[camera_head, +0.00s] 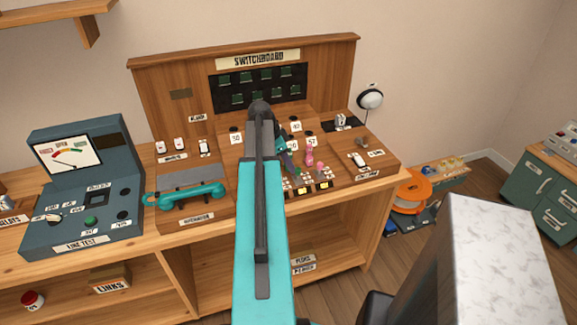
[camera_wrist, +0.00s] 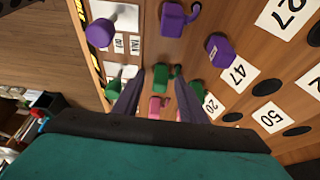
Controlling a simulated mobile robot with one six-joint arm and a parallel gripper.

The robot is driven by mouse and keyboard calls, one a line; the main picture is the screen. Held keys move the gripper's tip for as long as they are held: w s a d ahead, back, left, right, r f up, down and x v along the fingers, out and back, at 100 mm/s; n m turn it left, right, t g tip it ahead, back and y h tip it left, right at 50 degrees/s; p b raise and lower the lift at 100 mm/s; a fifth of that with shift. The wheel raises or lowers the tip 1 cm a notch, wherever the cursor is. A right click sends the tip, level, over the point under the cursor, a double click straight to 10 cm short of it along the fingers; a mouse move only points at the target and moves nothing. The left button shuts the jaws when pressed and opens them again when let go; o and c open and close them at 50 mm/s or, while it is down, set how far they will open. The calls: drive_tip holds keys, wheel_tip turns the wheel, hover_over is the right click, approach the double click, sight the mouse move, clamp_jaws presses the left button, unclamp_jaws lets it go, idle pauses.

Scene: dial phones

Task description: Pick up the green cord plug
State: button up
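In the wrist view, a small green plug (camera_wrist: 163,76) stands on the wooden switchboard desk between and just beyond my fingertips. Another green piece (camera_wrist: 197,88) shows beside the right finger near the "20" label, and a green knob (camera_wrist: 113,90) shows left of the left finger. Which green piece is the cord plug is not certain; the middle one matches the purple plug's row. My gripper (camera_wrist: 160,84) is open, its two dark fingers apart. A pink piece (camera_wrist: 155,107) shows between the fingers, nearer the palm. In the head view, my arm hides much of this area.
Purple plugs (camera_wrist: 172,17) (camera_wrist: 219,49) and a purple knob (camera_wrist: 100,33) are close by. Pink plugs (camera_head: 310,155) stand right of my gripper in the head view. The switchboard back (camera_head: 328,53) rises behind. A teal handset (camera_head: 185,195) and a test box (camera_head: 85,200) are left.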

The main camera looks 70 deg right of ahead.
idle(0.3)
clamp_jaws()
drive_tip(key=shift+r, duration=0.15)
drive_tip(key=shift+r+b, duration=1.15)
drive_tip(key=shift+r, duration=3.7)
